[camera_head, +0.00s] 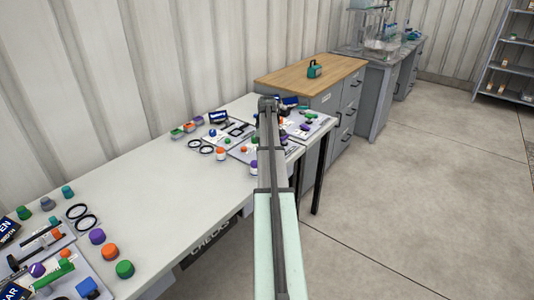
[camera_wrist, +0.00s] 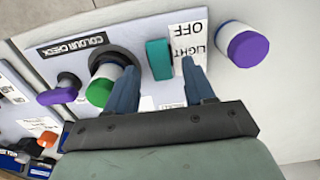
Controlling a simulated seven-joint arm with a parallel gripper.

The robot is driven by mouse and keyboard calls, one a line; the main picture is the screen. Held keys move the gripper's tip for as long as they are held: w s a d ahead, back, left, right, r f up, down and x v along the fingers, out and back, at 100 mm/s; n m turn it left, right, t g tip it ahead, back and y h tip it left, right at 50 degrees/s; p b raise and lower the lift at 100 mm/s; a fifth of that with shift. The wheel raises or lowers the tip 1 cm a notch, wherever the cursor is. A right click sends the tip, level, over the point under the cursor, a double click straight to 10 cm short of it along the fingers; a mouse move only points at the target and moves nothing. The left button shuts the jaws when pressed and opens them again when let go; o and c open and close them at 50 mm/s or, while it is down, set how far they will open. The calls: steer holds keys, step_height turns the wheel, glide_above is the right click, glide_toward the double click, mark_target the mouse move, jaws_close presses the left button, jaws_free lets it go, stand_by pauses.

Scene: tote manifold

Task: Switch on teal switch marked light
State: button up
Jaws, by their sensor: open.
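In the wrist view the teal switch (camera_wrist: 159,60) stands on a pale panel, beside a white label (camera_wrist: 188,45) reading LIGHT and OFF. My gripper (camera_wrist: 160,73) is open, with one blue-grey finger to each side of the switch in the picture. The right finger covers part of the label. I cannot tell whether either finger touches the switch or how deep the tips reach. In the head view my arm reaches over the far end of the table, and it hides the gripper's fingers and the switch.
A green-and-white cylinder (camera_wrist: 103,86) in a dark ring stands close to the left finger. A purple-and-white cylinder (camera_wrist: 243,46) stands right of the label. A purple knob (camera_wrist: 58,96) lies further left. The long white table (camera_head: 170,190) has clear room mid-length.

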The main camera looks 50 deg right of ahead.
steer(key=shift+f, duration=0.95)
steer(key=shift+c, duration=0.3)
jaws_close()
steer(key=shift+w+g, duration=0.35)
steer(key=shift+g, duration=0.85)
steer(key=shift+o, duration=0.3)
jaws_free()
steer(key=v, duration=1.3)
steer(key=shift+r, duration=0.4)
